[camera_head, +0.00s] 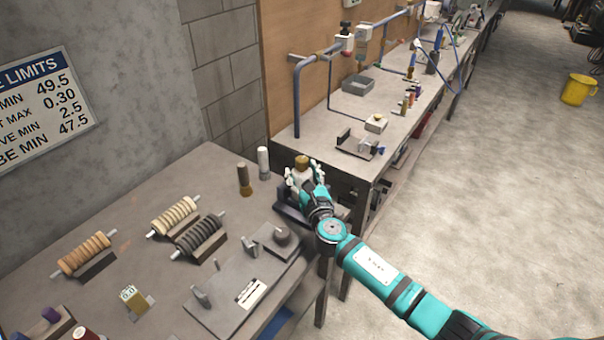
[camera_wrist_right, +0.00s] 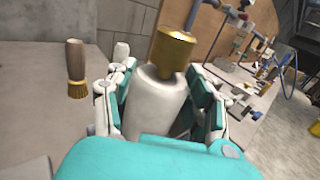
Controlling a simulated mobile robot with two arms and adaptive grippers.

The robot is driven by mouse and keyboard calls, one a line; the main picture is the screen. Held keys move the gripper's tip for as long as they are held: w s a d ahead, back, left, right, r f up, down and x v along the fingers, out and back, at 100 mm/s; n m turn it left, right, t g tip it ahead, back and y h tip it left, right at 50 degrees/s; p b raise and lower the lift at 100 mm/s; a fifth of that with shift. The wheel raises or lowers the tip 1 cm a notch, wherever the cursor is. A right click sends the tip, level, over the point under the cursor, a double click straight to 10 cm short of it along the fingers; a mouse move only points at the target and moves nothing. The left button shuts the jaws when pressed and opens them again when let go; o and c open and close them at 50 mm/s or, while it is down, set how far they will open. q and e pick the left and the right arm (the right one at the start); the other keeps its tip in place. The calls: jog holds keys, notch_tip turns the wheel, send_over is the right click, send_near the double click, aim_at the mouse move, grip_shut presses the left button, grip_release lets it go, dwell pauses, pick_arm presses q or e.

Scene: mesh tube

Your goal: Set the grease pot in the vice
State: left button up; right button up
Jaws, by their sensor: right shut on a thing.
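The grease pot is a pale, rounded bottle with a brass-coloured cap (camera_wrist_right: 172,50). In the head view its cap (camera_head: 302,161) shows above the fingers. My right gripper (camera_head: 305,177) is shut around the pot's pale body (camera_wrist_right: 155,103), which stands roughly upright between the fingers. The pot is at the right corner of the near table. A dark low fixture (camera_head: 290,213), which looks like the vice, is just below the gripper and partly hidden by it. I cannot tell whether the pot touches it. My left gripper is not in view.
A brush (camera_head: 244,178) and a pale cylinder (camera_head: 263,163) stand left of the gripper. Coil racks (camera_head: 174,217) and a grey plate fixture (camera_head: 225,312) lie on the near table (camera_head: 130,210). A long bench (camera_head: 330,112) with tools runs behind.

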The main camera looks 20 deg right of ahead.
jog(key=shift+f, duration=0.3)
jog(key=o, duration=1.4)
jog(key=shift+o, duration=0.5)
jog(key=shift+f, duration=0.1)
jog(key=shift+s, duration=0.1)
jog(key=s, duration=1.2)
